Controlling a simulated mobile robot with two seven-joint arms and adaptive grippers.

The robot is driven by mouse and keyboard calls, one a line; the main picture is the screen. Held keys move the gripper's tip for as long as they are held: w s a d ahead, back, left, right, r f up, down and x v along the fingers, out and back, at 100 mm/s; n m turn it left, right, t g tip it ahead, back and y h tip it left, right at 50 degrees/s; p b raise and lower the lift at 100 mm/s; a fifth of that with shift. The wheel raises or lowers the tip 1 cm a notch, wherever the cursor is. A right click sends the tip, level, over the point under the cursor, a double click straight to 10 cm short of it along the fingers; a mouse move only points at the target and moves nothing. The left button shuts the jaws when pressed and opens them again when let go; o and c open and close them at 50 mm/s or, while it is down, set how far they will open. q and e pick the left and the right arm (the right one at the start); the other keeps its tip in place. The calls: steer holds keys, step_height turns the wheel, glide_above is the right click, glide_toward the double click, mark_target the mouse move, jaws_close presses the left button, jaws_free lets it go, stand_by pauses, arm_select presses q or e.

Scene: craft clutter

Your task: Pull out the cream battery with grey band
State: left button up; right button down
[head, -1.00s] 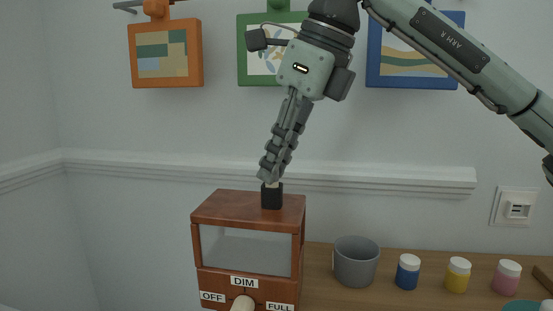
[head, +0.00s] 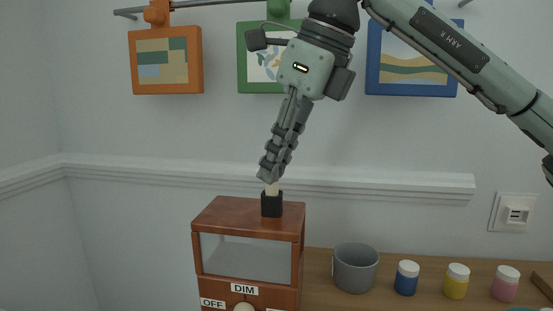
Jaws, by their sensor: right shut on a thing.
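My right gripper (head: 269,176) comes down from the upper right and is shut on the cream battery (head: 271,189). A short cream length of the battery shows between the fingertips and the black socket (head: 271,205). The battery's lower end is at or inside the socket's top; I cannot tell which. Its grey band does not show. The socket stands on top of a reddish-brown wooden box (head: 232,210) with a pale front panel. My left gripper is not in view.
A grey cup (head: 355,268) and blue (head: 406,278), yellow (head: 456,281) and pink (head: 505,283) paint jars stand on the wooden surface right of the box. Framed pictures hang on the wall behind, and a white ledge (head: 400,183) runs below them. A cream knob (head: 244,307) is on the box front.

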steer(key=shift+r, duration=0.15)
steer(key=shift+r+p, duration=2.35)
steer(key=shift+r, duration=0.45)
